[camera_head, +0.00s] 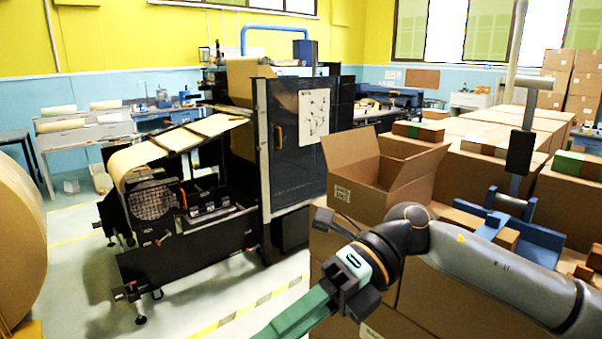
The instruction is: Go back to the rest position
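My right arm comes in from the right edge, and its gripper (347,284) points down and to the left at the bottom middle. A long green piece (297,314) extends from the gripper towards the bottom edge. I cannot tell whether it is a finger or something held, and the finger gap does not show. The gripper is in front of the stacked cardboard boxes, below an open cardboard box (357,200). My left gripper is not in view.
A black machine (295,150) with a kraft paper web (165,148) stands left of centre. A large kraft roll (18,235) is at the left edge. A blue device (530,236) with a dark upright stands behind my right arm. Floor (205,305) is clear at the lower left.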

